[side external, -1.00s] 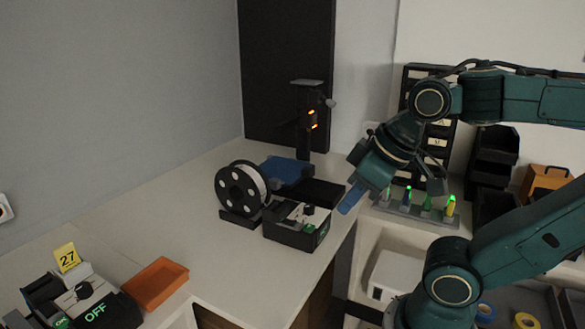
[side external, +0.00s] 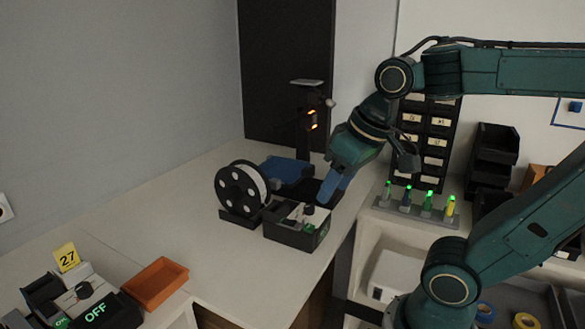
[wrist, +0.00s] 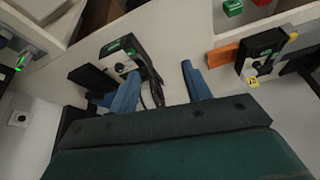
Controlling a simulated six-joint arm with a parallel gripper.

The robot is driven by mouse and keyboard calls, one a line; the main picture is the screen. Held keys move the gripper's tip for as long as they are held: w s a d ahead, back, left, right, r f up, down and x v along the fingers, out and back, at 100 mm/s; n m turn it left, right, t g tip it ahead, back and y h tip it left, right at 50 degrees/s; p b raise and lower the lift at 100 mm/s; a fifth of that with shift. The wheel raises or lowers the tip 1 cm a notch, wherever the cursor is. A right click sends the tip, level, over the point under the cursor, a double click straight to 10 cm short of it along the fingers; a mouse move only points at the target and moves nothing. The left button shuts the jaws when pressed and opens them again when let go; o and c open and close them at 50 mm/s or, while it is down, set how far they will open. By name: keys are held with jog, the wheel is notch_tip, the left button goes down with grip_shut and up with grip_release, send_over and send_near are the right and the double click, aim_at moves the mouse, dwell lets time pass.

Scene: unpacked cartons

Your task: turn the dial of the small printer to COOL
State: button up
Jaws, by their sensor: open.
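The small printer has a filament spool (side external: 242,190), a blue bed (side external: 287,170) and a dark post (side external: 304,130) with orange lights. Its black control box (side external: 288,237) stands in front, with a pale top, a dark dial (side external: 309,209) and a green-lit label too small to read. In the wrist view the box's dial (wrist: 120,68) sits just left of my left finger's tip. My gripper (side external: 326,196) is open and empty, its blue fingers pointing down beside the box's right side. In the wrist view my gripper (wrist: 160,70) has its fingers well apart. Contact cannot be told.
A second dial unit (side external: 95,305) reading OFF, with a yellow 27 tag (side external: 67,257), stands front left beside an orange tray (side external: 156,285). A rack (side external: 415,210) with green-lit pieces stands right. The counter (side external: 190,215) between is clear.

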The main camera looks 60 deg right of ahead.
jog(key=w+d+m+g, duration=0.2)
jog(key=w+d+m, duration=0.3)
jog(key=w+d, duration=0.25)
jog(key=m+g, duration=0.3)
jog(key=m, duration=0.2)
send_over(309, 206)
notch_tip(309, 206, down, 3)
jog(key=shift+d, duration=0.1)
notch_tip(309, 206, down, 14)
jog(key=shift+r, duration=0.1)
jog(key=shift+c, duration=0.2)
jog(key=c, duration=1)
